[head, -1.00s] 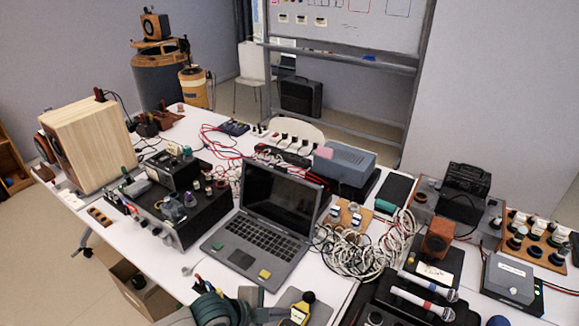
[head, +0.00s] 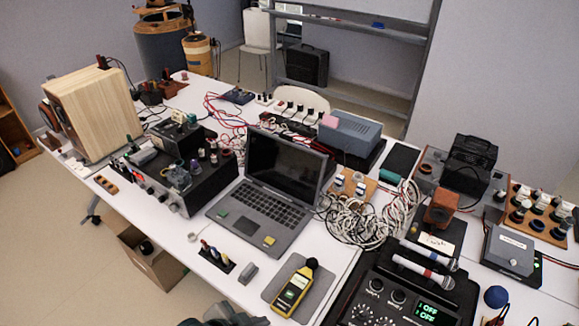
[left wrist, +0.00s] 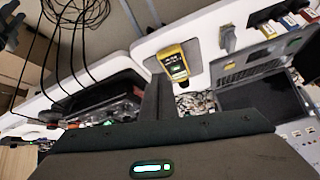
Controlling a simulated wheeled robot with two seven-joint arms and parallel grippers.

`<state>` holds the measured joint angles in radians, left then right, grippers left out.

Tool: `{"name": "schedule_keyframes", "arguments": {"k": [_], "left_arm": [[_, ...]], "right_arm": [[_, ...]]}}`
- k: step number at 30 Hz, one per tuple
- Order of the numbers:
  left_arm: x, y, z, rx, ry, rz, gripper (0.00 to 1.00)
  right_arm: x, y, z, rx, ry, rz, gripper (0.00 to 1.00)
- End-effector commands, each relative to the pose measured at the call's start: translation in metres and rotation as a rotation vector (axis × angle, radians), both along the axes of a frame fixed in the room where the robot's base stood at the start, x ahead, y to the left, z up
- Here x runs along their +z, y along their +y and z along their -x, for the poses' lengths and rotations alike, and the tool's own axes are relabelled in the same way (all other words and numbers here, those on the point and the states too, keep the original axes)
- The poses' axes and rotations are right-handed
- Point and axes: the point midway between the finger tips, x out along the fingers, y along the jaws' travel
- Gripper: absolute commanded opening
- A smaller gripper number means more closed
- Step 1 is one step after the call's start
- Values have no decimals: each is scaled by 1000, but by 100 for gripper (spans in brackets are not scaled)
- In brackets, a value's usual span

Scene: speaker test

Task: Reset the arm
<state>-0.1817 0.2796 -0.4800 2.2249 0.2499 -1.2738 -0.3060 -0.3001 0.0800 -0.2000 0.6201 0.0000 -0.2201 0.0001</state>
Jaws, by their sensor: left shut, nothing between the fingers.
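My left gripper (head: 228,317) shows only in part at the bottom edge of the head view, in front of the table. In the left wrist view, its dark body fills the lower part and the narrow dark fingers (left wrist: 157,98) point up the picture. It is shut with nothing in it. A yellow sound meter (head: 294,290) on a grey mat lies to its right; the meter also shows in the left wrist view (left wrist: 172,60), beyond the fingers. My right gripper is in neither view.
The white table (head: 160,215) is crowded. An open laptop (head: 267,190) stands mid-table, tangled white cables (head: 360,220) beside it. A wooden speaker (head: 92,115) is at left. A black mixer (head: 385,300) with two microphones is at front right. A cardboard box (head: 155,262) stands below.

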Motion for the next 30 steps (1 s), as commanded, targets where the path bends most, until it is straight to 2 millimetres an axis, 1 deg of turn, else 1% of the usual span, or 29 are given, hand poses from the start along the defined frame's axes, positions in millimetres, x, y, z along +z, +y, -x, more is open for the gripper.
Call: {"name": "schedule_keyframes", "arguments": {"k": [1, 6, 9, 15, 24, 25, 30], "left_arm": [[-2, 13, 14, 69, 39, 3, 0], [-8, 61, 54, 296, 151, -18, 0], [-10, 84, 73, 394, 198, -34, 0], [-11, 116, 106, 541, 267, -62, 0], [-11, 156, 150, 724, 346, -106, 0], [-19, 154, 146, 717, 346, -106, 0], [-50, 153, 139, 712, 355, -110, 0]], "right_arm": [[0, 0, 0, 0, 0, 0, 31], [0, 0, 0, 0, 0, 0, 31], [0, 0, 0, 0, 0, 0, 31], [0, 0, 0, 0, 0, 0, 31], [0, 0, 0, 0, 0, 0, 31], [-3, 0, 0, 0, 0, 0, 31], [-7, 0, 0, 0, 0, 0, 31]]}}
